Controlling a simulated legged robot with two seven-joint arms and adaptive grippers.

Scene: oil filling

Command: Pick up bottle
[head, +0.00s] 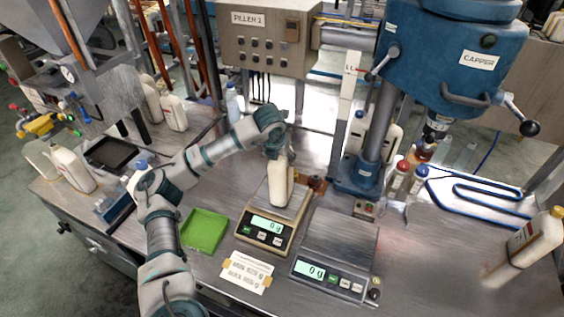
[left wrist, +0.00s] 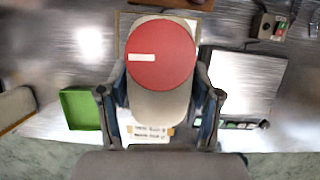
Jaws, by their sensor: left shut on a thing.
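My left gripper (head: 279,150) is shut on a cream bottle (head: 281,184), gripping it near its top. The bottle is nearly upright over the pan of the beige scale (head: 262,233), whose display reads 0 g. I cannot tell whether the bottle's base touches the pan. In the left wrist view, a red round top with a small white mark (left wrist: 162,52) sits above the bottle's pale body (left wrist: 160,106), between the two fingers of the left gripper (left wrist: 160,95). My right gripper is not in view.
A grey scale (head: 336,250) stands right of the beige one, with a green tray (head: 204,231) to the left. The blue capper (head: 452,50) and its column stand behind. A yellow-capped bottle (head: 536,238) is at far right. Bare bench lies at front right.

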